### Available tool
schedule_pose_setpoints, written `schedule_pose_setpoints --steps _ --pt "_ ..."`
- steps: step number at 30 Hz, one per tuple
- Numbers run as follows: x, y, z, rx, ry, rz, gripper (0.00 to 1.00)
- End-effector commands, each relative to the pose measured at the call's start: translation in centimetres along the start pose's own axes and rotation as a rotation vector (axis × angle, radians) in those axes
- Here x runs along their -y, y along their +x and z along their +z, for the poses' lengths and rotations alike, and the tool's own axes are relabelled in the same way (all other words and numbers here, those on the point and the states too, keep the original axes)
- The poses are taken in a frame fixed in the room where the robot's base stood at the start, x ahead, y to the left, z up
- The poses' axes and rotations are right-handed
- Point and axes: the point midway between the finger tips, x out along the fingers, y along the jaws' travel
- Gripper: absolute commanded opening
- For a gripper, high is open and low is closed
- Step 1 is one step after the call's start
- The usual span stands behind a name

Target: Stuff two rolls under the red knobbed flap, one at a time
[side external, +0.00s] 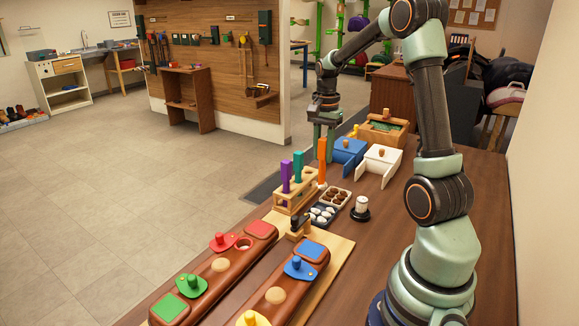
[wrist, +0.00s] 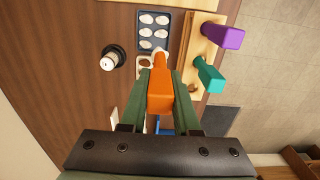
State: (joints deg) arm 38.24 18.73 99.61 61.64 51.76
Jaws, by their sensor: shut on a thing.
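The red knobbed flap (side external: 223,242) sits at the far end of the left brown padded bar (side external: 205,280). A round opening (side external: 244,243) shows beside it, not covered by the flap. White rolls (wrist: 154,32) lie in a dark tray (side external: 322,214), and brown ones (side external: 338,197) lie in a pale tray behind it. My gripper (wrist: 160,90) is shut on an orange-handled tool (side external: 322,160), held upright above the trays.
A wooden rack (side external: 296,195) holds a purple tool (side external: 285,177) and a teal one (side external: 298,166). A black-based white cylinder (side external: 361,207) stands right of the trays. Blue (side external: 348,152) and white (side external: 378,165) boxes stand behind. Green, blue and yellow flaps are on the bars.

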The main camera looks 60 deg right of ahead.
Motion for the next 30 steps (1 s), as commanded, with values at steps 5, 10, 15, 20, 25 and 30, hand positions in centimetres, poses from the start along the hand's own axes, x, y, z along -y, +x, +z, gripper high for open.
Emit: schedule_pose_setpoints --steps 5,10,15,20,25,30 --pt "0.5 -0.1 0.7 0.000 -0.015 -0.001 0.00" --pt "2.6 -0.9 4.8 -0.002 -0.095 -0.003 0.00" --pt "5.0 -2.0 11.9 -0.001 -0.222 -0.002 0.00" --pt "5.9 -3.0 18.7 -0.001 -0.341 -0.004 0.00" --pt "5.8 -3.8 24.2 -0.001 -0.439 -0.004 0.00" --pt "5.4 -4.2 27.1 0.000 -0.490 -0.003 0.00"
